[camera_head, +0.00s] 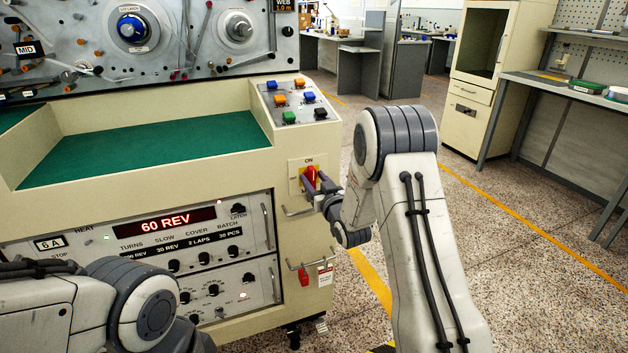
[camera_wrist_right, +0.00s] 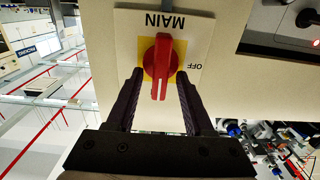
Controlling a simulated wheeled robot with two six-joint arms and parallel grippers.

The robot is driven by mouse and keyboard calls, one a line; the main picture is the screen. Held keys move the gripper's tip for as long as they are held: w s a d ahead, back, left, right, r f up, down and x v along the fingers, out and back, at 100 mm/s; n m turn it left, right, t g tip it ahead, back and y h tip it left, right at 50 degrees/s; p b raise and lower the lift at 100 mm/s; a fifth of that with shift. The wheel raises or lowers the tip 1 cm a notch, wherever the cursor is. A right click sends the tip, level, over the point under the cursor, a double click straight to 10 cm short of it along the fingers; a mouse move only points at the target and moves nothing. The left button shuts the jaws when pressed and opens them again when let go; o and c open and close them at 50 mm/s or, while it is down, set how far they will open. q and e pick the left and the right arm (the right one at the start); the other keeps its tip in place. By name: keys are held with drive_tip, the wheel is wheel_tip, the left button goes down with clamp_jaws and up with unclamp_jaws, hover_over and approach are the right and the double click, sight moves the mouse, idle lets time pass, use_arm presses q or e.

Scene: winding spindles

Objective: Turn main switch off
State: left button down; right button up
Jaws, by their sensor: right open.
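The main switch has a red handle (camera_head: 311,173) on a yellow base, mounted on a pale plate on the winding machine's front right, with "ON" above it. In the right wrist view the red handle (camera_wrist_right: 164,68) stands vertical in the picture, with upside-down "MAIN" above it and "OFF" to its right. My right gripper (camera_head: 314,184) is at the switch. Its dark open fingers (camera_wrist_right: 160,84) stand on both sides of the handle, with small gaps visible. My left arm shows at the lower left, but its gripper is out of view.
A metal handle bar (camera_head: 297,211) juts out just below the switch. A red tag (camera_head: 304,277) and a white tag (camera_head: 325,276) hang lower down. A sloped button box (camera_head: 295,101) sits above. The display panel (camera_head: 150,225) reads "60 REV". Open floor lies to the right.

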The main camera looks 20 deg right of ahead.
clamp_jaws()
